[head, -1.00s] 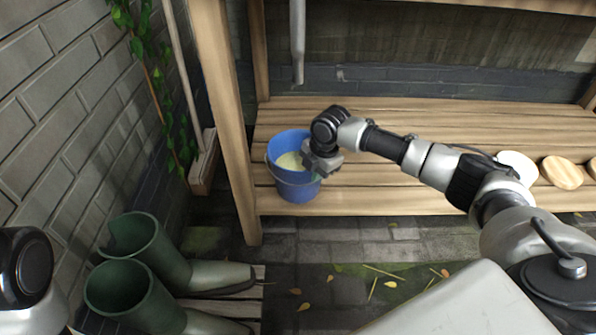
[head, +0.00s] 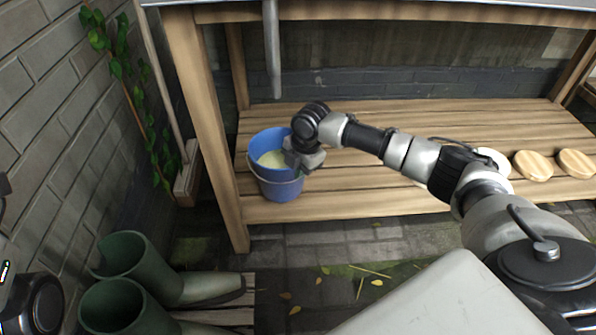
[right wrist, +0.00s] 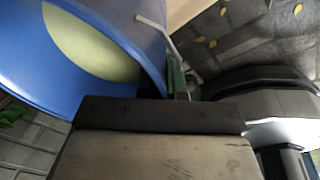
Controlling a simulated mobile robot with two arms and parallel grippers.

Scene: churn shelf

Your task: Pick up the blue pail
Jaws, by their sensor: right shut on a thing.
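The blue pail (head: 278,186) is upright at the left end of the slatted lower shelf, with pale yellow contents inside and a wire handle hanging at its front. My right gripper (head: 293,156) is shut on the right side of its rim. I cannot tell whether the pail's bottom touches the boards. In the right wrist view the pail (right wrist: 32,68) fills the upper left, close against the jaw (right wrist: 177,80); the other finger is hidden. My left gripper is not in view; only part of my left arm shows at the bottom left.
The wooden shelf (head: 375,208) has a front leg (head: 207,130) left of the pail. A grey pipe (head: 272,50) hangs above it. Green boots (head: 155,265) stand at lower left. A broom (head: 187,172) leans by the wall. Round wooden pieces (head: 532,166) lie right.

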